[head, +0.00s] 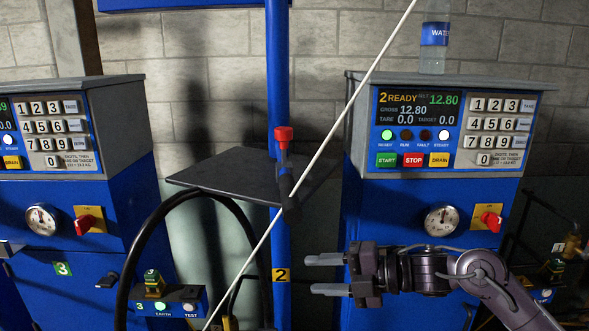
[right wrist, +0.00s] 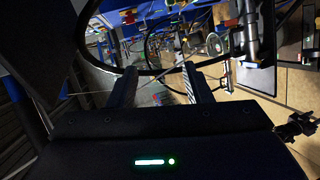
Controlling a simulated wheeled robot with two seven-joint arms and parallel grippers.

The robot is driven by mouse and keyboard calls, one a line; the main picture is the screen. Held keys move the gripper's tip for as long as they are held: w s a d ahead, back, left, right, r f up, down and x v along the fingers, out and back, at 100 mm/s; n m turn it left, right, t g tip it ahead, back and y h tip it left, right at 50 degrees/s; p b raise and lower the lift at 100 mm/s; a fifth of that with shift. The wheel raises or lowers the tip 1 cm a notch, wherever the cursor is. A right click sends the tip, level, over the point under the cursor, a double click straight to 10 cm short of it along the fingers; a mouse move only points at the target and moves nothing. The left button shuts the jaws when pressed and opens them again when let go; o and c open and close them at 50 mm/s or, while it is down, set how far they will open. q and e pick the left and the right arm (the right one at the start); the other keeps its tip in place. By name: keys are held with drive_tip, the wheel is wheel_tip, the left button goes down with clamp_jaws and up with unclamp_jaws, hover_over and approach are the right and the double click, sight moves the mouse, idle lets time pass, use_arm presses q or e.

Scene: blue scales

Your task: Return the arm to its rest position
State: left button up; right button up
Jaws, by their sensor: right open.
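My right gripper (head: 328,275) is in the head view, in front of the lower part of the blue scale (head: 390,215) marked 2. Its two fingers point left, apart, with nothing between them. In the right wrist view the same gripper (right wrist: 160,85) shows its two fingers spread and empty. My right arm comes in from the lower right. My left gripper is not in the head view.
The blue post (head: 277,100) with a red-topped valve (head: 284,136) and dark shelf (head: 225,176) stands left of the gripper. A thin pale rod (head: 330,130) crosses diagonally. A bottle (head: 435,40) stands on scale 2. Another blue scale (head: 75,180) is at left, with a black hose (head: 130,250).

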drive_tip(key=s+f+m+t+h, duration=0.4)
drive_tip(key=f+m+t+h, duration=0.35)
drive_tip(key=f+m, duration=0.6)
drive_tip(key=s+d+f+m+g+h, duration=0.3)
drive_tip(key=s+d+f+m+g, duration=0.15)
drive_tip(key=s+d+m, duration=0.45)
drive_tip(key=s+d+f+m+g+h, duration=0.45)
drive_tip(key=s+m, duration=0.25)
drive_tip(key=s, duration=0.5)
wheel_tip(320, 180, down, 29)
drive_tip(key=s, duration=0.1)
drive_tip(key=s+d+f+g, duration=0.1)
drive_tip(key=s+d+f, duration=0.1)
drive_tip(key=s+f, duration=0.7)
drive_tip(key=s+d+f+g, duration=0.1)
drive_tip(key=s+d+f, duration=0.1)
drive_tip(key=s+f, duration=0.8)
drive_tip(key=shift+s+f, duration=0.25)
drive_tip(key=shift+s, duration=0.45)
